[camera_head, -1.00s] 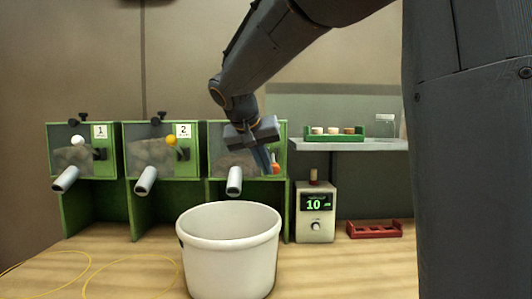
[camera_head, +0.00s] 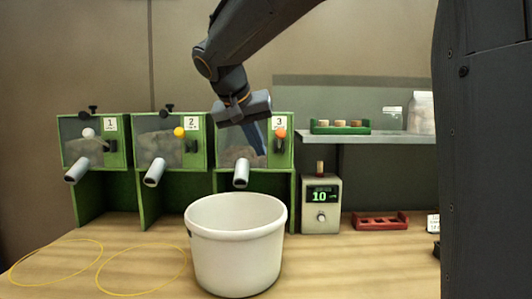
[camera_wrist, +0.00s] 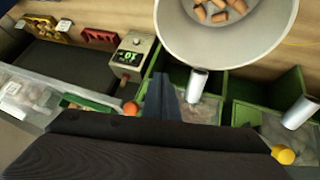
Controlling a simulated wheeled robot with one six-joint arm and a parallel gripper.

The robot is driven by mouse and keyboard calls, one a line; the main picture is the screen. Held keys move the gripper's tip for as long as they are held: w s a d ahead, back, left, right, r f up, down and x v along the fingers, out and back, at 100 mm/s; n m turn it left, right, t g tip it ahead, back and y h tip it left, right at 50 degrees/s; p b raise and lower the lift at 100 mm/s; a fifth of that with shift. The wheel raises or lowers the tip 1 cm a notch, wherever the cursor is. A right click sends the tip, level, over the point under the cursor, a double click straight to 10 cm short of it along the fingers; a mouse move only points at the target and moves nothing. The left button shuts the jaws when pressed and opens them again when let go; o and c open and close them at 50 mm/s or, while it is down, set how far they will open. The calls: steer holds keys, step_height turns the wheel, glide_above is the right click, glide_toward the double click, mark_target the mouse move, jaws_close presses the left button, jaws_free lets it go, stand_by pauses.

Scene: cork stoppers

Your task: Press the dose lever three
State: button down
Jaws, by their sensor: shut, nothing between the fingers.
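Dispenser three (camera_head: 285,155) is a green box with a clear front, a "3" label and a grey spout (camera_head: 241,174). Its dose lever has an orange knob (camera_head: 281,132), up level with the knobs on the other dispensers. My gripper (camera_head: 262,145) is shut and empty, in front of the dispenser's window, just left of the knob. In the wrist view the closed fingers (camera_wrist: 166,92) show beside the orange knob (camera_wrist: 130,108), apart from it in the picture. The white tub (camera_head: 235,255) stands below the spout; several corks (camera_wrist: 219,10) lie inside.
Dispensers one (camera_head: 88,150) and two (camera_head: 170,150), with white and yellow knobs, stand to the left. A display box (camera_head: 321,215) reads 10. A red rack (camera_head: 380,221) lies right of it. A shelf (camera_head: 380,138) above holds a green rack (camera_head: 340,130) of corks. Yellow rings (camera_head: 140,287) mark the table.

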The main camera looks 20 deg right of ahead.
steer(key=s+a+r+b, duration=0.1)
steer(key=s+a+r, duration=0.2)
steer(key=s+a, duration=0.1)
steer(key=shift+s+a+r, duration=0.25)
steer(key=shift+s, duration=0.45)
